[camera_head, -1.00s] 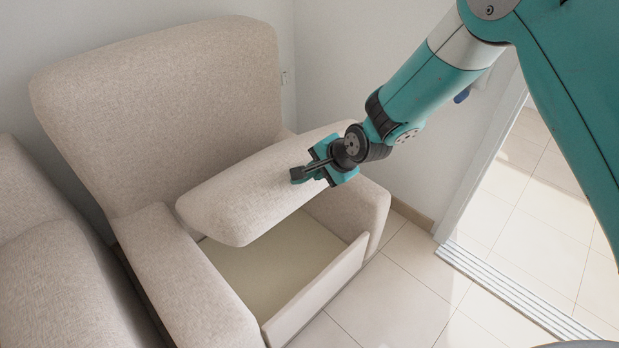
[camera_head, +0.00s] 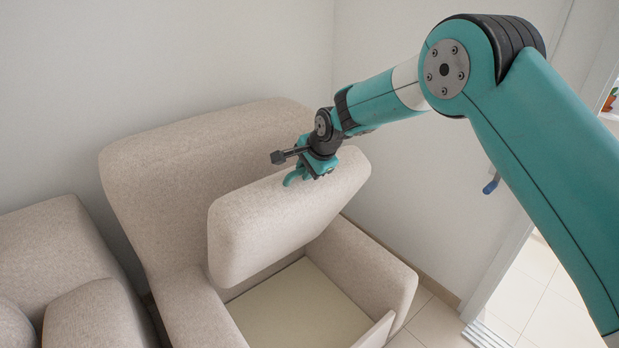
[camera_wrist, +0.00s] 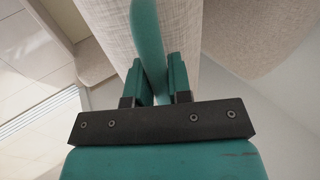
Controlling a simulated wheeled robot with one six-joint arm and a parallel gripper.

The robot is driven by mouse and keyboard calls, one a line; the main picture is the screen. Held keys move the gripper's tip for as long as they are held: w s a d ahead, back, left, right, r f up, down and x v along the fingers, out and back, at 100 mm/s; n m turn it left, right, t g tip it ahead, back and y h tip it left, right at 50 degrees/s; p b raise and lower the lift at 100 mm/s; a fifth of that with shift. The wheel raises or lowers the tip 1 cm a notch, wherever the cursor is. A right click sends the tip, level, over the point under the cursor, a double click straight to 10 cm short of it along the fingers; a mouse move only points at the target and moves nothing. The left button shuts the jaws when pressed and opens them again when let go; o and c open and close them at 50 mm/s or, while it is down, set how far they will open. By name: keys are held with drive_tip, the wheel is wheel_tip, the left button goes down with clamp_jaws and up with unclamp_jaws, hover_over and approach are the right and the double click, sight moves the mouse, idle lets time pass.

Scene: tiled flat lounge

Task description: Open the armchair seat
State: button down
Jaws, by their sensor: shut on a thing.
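The beige armchair (camera_head: 165,205) stands against the wall. Its seat cushion (camera_head: 285,225) is tilted steeply up towards the backrest. Below it the pale storage space (camera_head: 305,310) lies open and looks empty. My gripper (camera_head: 303,172) is at the raised front edge of the seat. In the wrist view, my gripper (camera_wrist: 155,75) is shut on a curved teal handle (camera_wrist: 148,35) that lies against the beige fabric of the seat. How the handle is fixed to the seat is hidden.
A beige sofa (camera_head: 75,250) is close beside the armchair on the left. White walls (camera_head: 390,170) stand behind and to the right. A doorway with a metal floor track (camera_head: 480,332) and tiled floor (camera_head: 535,275) is at the right.

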drive_tip(key=shift+w+a+r, duration=0.15)
drive_tip(key=shift+w+r, duration=0.1)
drive_tip(key=shift+w, duration=0.1)
drive_tip(key=c, duration=1.1)
unclamp_jaws()
drive_tip(key=shift+a, duration=0.15)
drive_tip(key=shift+o, duration=0.2)
drive_tip(key=shift+s+d+r, duration=0.1)
drive_tip(key=shift+d+r, duration=0.15)
drive_tip(key=shift+r, duration=0.1)
drive_tip(key=b+v, duration=0.2)
drive_tip(key=v, duration=1.4)
drive_tip(key=shift+s+r, duration=0.2)
drive_tip(key=shift+s, duration=0.05)
